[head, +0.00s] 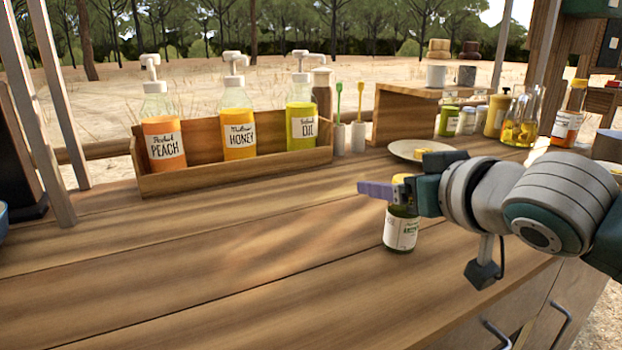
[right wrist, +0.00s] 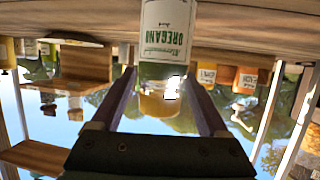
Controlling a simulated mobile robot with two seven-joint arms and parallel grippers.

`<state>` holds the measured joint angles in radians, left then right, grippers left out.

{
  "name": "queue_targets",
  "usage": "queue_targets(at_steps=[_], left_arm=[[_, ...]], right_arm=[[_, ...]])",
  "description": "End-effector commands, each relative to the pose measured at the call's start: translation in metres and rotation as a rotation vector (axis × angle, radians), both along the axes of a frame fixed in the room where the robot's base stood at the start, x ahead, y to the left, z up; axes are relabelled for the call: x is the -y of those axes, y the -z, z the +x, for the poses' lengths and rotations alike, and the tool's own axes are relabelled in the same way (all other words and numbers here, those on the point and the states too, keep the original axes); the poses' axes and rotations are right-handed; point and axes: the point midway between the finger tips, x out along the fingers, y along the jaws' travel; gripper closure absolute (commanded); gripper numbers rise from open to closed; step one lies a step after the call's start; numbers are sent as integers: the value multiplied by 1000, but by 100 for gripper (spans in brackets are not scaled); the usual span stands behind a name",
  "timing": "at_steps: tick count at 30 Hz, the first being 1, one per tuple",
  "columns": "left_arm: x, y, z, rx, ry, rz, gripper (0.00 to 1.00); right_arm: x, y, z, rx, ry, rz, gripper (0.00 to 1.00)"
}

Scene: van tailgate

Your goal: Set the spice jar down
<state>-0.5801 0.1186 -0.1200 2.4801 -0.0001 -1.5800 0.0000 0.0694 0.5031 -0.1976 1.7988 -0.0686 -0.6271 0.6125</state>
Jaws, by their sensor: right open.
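The spice jar (head: 401,232), with a white label and a dark green lower body, stands upright on the wooden counter, right of the middle in the head view. My right gripper (head: 378,189) is at the jar's upper part, its purple finger level. In the right wrist view the picture is upside down; the jar (right wrist: 165,38) reads "OREGANO" and has a yellowish lid between my two fingers (right wrist: 163,88). The fingers are spread, with gaps on both sides of the lid. My left gripper is not in view.
A wooden tray (head: 200,178) with peach, honey and oil pump bottles stands at the back left. A plate (head: 427,149) lies behind my gripper. Jars and bottles stand by a wooden riser (head: 392,116) at the back right. The front left counter (head: 190,270) is clear.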

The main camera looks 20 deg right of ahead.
Motion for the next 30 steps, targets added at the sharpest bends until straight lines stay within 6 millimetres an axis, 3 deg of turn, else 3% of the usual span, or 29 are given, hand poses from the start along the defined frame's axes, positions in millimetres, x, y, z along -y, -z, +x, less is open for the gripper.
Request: queue_targets(at_steps=[15, 23, 26, 30], left_arm=[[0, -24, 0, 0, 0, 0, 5], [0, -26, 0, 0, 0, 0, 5], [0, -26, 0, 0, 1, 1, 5], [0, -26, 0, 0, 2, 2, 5]], right_arm=[[-6, -33, -87, -2, 0, 1, 22], [-8, -38, -110, -9, 2, 1, 22], [-12, -19, -126, -106, 21, -11, 22], [-34, 32, -178, -419, 14, -43, 22]])
